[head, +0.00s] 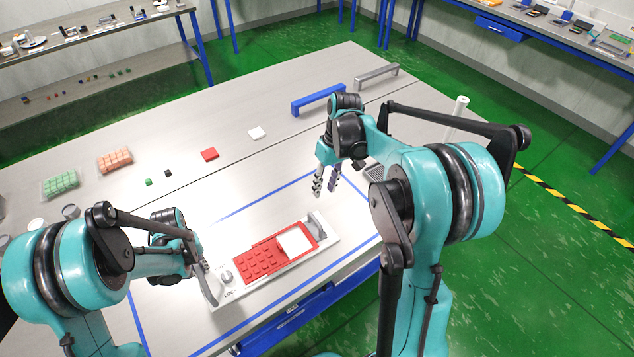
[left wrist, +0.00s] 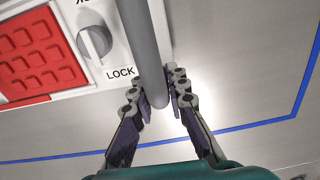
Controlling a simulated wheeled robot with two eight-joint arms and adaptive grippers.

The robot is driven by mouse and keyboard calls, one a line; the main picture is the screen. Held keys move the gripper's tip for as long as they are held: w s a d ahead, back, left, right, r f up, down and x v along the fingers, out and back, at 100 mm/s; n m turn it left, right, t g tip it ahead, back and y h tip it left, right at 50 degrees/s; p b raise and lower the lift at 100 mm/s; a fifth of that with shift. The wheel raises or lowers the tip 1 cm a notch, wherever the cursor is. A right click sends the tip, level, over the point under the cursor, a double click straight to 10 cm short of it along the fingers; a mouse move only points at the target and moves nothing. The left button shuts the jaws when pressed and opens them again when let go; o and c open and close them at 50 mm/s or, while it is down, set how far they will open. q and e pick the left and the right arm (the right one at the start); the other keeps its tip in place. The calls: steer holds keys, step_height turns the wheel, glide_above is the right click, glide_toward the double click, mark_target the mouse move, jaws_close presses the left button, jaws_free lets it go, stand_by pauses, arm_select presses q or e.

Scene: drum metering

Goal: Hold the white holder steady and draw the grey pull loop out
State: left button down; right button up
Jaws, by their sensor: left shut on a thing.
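The white holder (head: 262,288) lies on the table inside a blue outline, with a red gridded slab (head: 262,262) in it. A white square panel (head: 296,240) sits at the slab's right part. A grey pull loop (head: 318,225) stands at the right end. A grey bar handle (head: 208,287) stands at the left end, beside a round knob (left wrist: 96,42) marked LOCK. My left gripper (left wrist: 156,88) is shut on the grey bar handle, one finger each side. My right gripper (head: 325,186) is open and empty, above the table beyond the pull loop.
A blue bar handle (head: 318,99) and a grey one (head: 376,76) stand at the back. A red block (head: 209,154), a white block (head: 257,133) and trays of green (head: 61,183) and orange pieces (head: 114,160) lie behind. The outlined area's far side is clear.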

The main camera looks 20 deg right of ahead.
arm_select(q)
steer(key=c, duration=1.4)
jaws_free()
